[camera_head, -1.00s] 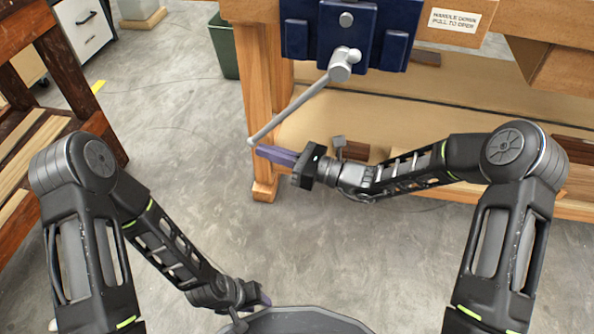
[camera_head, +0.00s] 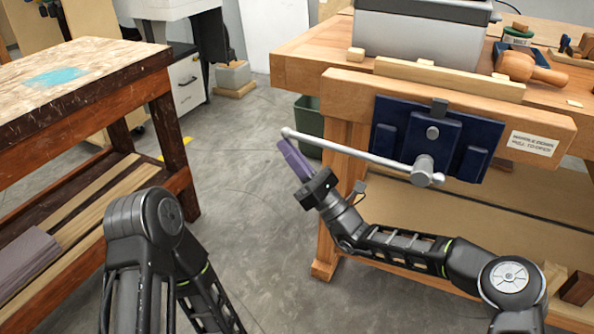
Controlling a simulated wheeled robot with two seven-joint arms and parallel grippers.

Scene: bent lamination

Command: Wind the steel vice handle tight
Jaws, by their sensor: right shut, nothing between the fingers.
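The steel vice handle (camera_head: 350,155) is a long bar with a round knob at its left end. It runs left and slightly up from the silver hub (camera_head: 424,170) on the front of the dark blue vice (camera_head: 432,135). My right gripper (camera_head: 288,151) is shut, its purple-grey fingers pointing up and left just below the handle's knob end. The fingers look very close to the bar; I cannot tell whether they touch. Nothing shows between them. My left arm runs off the bottom edge, and its gripper is out of view.
The vice is fixed to the front of a wooden workbench (camera_head: 330,62) with a grey box (camera_head: 425,30) on top. A dark green bin (camera_head: 309,117) stands behind the bench leg. A worn wooden table (camera_head: 100,68) stands at left. Grey floor (camera_head: 235,150) lies open between them.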

